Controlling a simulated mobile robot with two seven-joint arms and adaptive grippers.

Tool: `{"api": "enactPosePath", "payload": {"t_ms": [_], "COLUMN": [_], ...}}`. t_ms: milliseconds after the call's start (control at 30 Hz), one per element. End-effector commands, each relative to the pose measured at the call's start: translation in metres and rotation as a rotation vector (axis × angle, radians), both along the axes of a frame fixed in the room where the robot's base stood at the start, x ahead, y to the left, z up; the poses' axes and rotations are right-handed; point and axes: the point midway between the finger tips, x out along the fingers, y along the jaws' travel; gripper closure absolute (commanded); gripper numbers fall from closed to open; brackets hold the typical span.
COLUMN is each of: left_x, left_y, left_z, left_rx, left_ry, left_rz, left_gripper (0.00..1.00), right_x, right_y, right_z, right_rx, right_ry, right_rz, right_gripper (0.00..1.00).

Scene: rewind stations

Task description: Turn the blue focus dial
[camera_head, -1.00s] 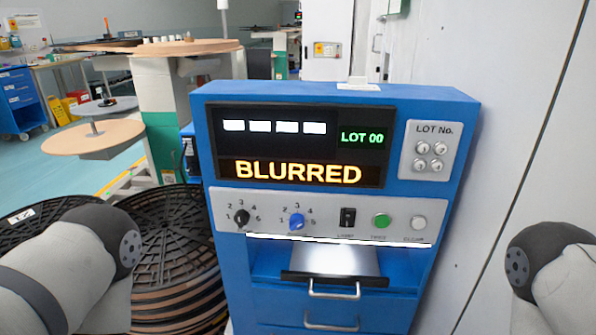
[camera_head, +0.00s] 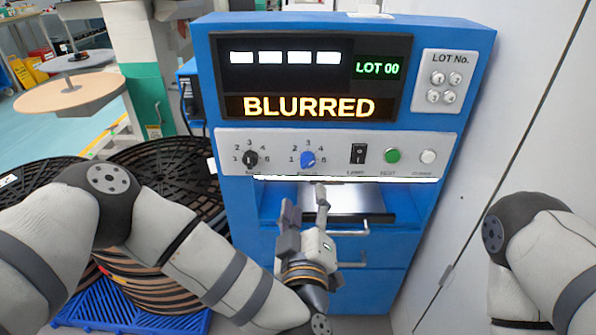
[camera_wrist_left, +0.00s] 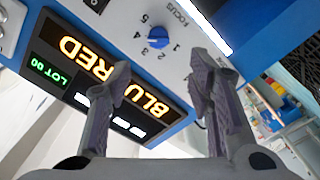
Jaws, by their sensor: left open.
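The blue focus dial (camera_head: 308,160) sits on the grey control panel (camera_head: 230,142) of the blue machine, with numbers around it. It also shows in the left wrist view (camera_wrist_left: 158,36), beyond my fingertips, with the word FOCUS beside it. My left gripper (camera_head: 306,200) is open and empty in front of the machine, just below the dial in the head view. In the left wrist view its two fingers (camera_wrist_left: 160,72) stand apart, with the dial beyond the gap and not touched. The display (camera_head: 309,106) reads BLURRED. My right arm shows at the right edge, but its gripper is out of view.
A black dial (camera_head: 250,159) is left of the blue one. A black switch (camera_head: 358,153), a green button (camera_head: 392,155) and a white button (camera_head: 428,157) are to its right. Drawer handles (camera_head: 350,228) stick out below. Stacked black reels (camera_head: 175,165) stand at left.

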Motion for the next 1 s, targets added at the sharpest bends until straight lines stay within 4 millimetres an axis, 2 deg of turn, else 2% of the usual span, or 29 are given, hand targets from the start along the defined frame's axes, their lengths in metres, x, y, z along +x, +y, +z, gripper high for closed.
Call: {"api": "enactPosePath", "payload": {"t_ms": [133, 400, 500, 633, 867, 1000], "left_x": [0.027, 0.093, 0.108, 0.117, 0.119, 0.118], "left_y": [0.002, 0.002, 0.001, 0.001, 0.000, 0.000], "left_z": [0.001, -0.001, -0.001, 0.001, 0.002, 0.002], "left_rx": [-0.004, -0.002, -0.001, -0.002, -0.001, -0.001], "left_ry": [-0.007, -0.001, -0.001, -0.002, -0.004, -0.003], "left_rz": [0.012, 0.008, 0.005, 0.003, 0.002, 0.003], "left_gripper": [0.52, 0.52, 0.52, 0.52, 0.52, 0.82], "right_x": [-0.003, -0.012, -0.014, -0.015, -0.015, -0.015], "right_y": [0.000, 0.000, 0.000, 0.000, 0.000, 0.000], "right_z": [-0.004, -0.013, -0.016, -0.017, -0.016, -0.016], "right_rx": [-0.001, -0.001, -0.001, -0.001, -0.001, -0.001], "right_ry": [0.010, 0.040, 0.047, 0.050, 0.049, 0.049], "right_rz": [0.000, 0.002, 0.002, 0.002, 0.002, 0.002], "right_gripper": [0.00, 0.00, 0.00, 0.00, 0.00, 0.00]}}
